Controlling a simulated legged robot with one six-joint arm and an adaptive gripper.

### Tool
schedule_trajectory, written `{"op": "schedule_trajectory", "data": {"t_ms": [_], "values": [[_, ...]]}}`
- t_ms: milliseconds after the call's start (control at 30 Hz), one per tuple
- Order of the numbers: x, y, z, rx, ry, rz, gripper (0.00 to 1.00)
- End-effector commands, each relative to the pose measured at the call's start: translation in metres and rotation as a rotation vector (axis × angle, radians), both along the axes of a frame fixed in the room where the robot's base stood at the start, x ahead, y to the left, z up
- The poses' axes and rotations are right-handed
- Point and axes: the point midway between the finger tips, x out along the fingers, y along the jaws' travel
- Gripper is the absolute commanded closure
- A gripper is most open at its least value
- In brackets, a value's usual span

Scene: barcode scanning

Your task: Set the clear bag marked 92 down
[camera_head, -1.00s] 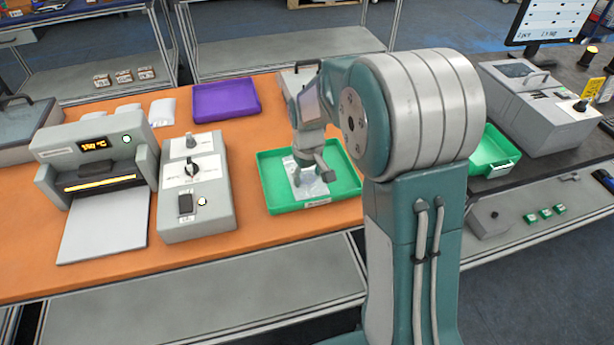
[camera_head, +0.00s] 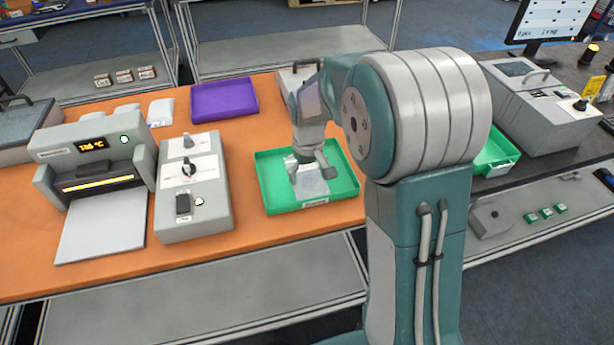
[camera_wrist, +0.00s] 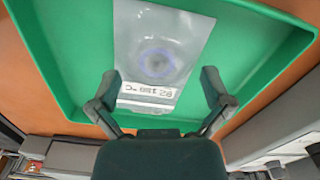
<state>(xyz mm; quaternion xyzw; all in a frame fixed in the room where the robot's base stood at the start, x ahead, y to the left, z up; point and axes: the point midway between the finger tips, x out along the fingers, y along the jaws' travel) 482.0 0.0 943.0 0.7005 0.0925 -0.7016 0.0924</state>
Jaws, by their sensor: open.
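The clear bag (camera_wrist: 160,50) lies flat on the floor of the green tray, with a bluish ring on it and a white label reading 92 upside down in the wrist view. In the head view the bag (camera_head: 313,186) shows partly, below my gripper (camera_head: 306,176). The green tray (camera_head: 343,205) sits on the orange table. In the wrist view my gripper (camera_wrist: 163,98) has its two fingers spread apart, one on each side of the bag's label end, and nothing is held between them.
A grey control box (camera_head: 195,220) and a sealing machine (camera_head: 95,165) stand left of the tray. An empty purple tray (camera_head: 225,100) lies behind. White packets (camera_head: 160,112) lie at the back. Another green tray (camera_head: 493,155) is at right.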

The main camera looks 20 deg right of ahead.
Motion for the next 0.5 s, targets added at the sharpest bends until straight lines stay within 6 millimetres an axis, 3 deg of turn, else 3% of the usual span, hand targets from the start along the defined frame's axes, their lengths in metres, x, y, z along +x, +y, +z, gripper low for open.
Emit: {"op": "schedule_trajectory", "data": {"t_ms": [300,500], "values": [[0.001,0.0,0.067,0.0,-0.006,0.001,0.01],[0.001,0.0,0.098,0.0,-0.003,0.001,0.01]]}}
